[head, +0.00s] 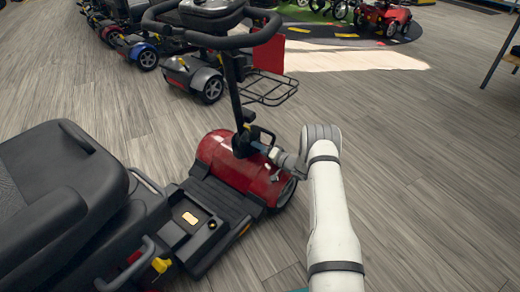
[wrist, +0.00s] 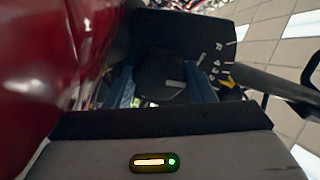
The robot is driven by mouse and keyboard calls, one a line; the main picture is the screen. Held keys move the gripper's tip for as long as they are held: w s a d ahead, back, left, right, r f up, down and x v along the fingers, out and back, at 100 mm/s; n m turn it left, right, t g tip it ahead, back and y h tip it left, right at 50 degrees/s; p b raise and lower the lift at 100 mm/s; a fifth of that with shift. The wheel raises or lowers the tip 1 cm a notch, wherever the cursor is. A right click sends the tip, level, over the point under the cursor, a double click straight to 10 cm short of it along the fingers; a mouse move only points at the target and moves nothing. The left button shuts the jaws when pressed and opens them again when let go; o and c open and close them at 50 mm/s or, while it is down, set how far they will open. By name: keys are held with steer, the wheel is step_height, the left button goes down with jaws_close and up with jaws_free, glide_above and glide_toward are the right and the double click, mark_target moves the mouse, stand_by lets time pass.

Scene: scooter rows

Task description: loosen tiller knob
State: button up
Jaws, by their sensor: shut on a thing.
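The red scooter (head: 235,165) stands at the middle of the head view, its black tiller (head: 234,90) rising from the front cover to a looped handlebar (head: 215,35). My gripper (head: 262,148) reaches in from the right at the tiller's foot. In the wrist view, its two blue fingers stand on either side of a dark part, which I take to be the tiller knob (wrist: 163,68). The gripper is shut on it. The knob's outline is hard to make out against the black parts behind, and the head view does not show it clearly.
The scooter's red cover also fills the left of the wrist view (wrist: 50,60). Its black seat (head: 60,190) is at the head view's left. More scooters (head: 195,75) stand behind, with a wire basket (head: 268,88) close by.

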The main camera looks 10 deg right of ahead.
steer(key=o, duration=1)
steer(key=p+v, duration=0.3)
steer(key=v, duration=0.4)
steer(key=shift+w, duration=0.1)
steer(key=shift+s+d, duration=0.25)
steer(key=shift+s, duration=0.15)
